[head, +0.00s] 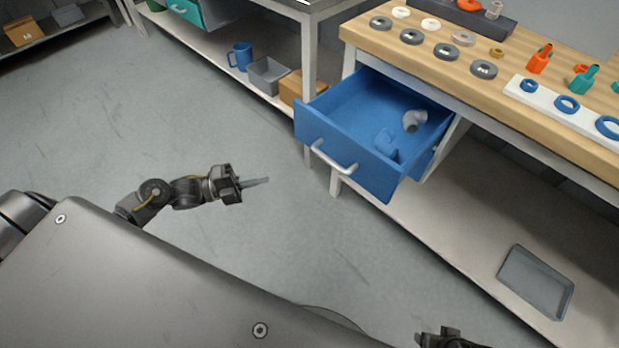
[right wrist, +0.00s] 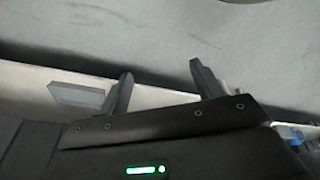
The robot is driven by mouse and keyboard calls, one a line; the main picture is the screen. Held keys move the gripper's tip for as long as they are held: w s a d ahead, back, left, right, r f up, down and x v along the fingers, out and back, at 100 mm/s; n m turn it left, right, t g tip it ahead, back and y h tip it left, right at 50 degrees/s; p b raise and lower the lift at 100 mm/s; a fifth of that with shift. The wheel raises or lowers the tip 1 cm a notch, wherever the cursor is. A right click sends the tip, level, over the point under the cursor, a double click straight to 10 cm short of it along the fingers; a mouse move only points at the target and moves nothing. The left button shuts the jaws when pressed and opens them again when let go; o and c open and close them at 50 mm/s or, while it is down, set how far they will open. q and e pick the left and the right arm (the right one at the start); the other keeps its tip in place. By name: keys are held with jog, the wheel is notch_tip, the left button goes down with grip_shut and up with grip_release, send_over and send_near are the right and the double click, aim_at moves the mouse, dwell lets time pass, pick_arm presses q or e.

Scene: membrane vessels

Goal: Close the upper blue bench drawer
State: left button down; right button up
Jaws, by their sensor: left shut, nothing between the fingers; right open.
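The upper blue drawer (head: 350,165) is pulled out from under the wooden bench in the head view. Its silver handle (head: 333,158) is on the front panel. A grey pipe elbow (head: 413,120) and a blue piece (head: 387,143) lie inside. My left gripper (head: 262,181) is shut and empty. It is over the floor to the left of the drawer front, apart from the handle. My right gripper shows only partly at the bottom edge of the head view. In the right wrist view its fingers (right wrist: 160,88) are spread apart with nothing between them.
The bench top (head: 390,45) holds rings, an orange bottle (head: 540,58) and a teal bottle (head: 583,79). A lower shelf (head: 450,215) bears a grey tray (head: 536,281). Another shelf behind holds a blue mug (head: 241,57) and a grey bin (head: 268,74). The floor before the drawer is clear.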

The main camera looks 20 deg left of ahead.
pick_arm(q)
notch_tip(320, 180, up, 5)
jog(key=s+d+m+g+h+b, duration=0.1)
jog(key=s+d+m+g+h, duration=0.15)
jog(key=m, duration=0.25)
jog(key=w+a+p+x, duration=0.1)
jog(key=w+x, duration=0.1)
jog(key=x, duration=1)
pick_arm(e)
jog(key=shift+r, duration=0.4)
pick_arm(q)
jog(key=shift+w+d+r+g, duration=0.1)
jog(key=shift+d+g, duration=0.05)
jog(key=shift+g, duration=0.1)
pick_arm(e)
jog(key=shift+w, duration=0.1)
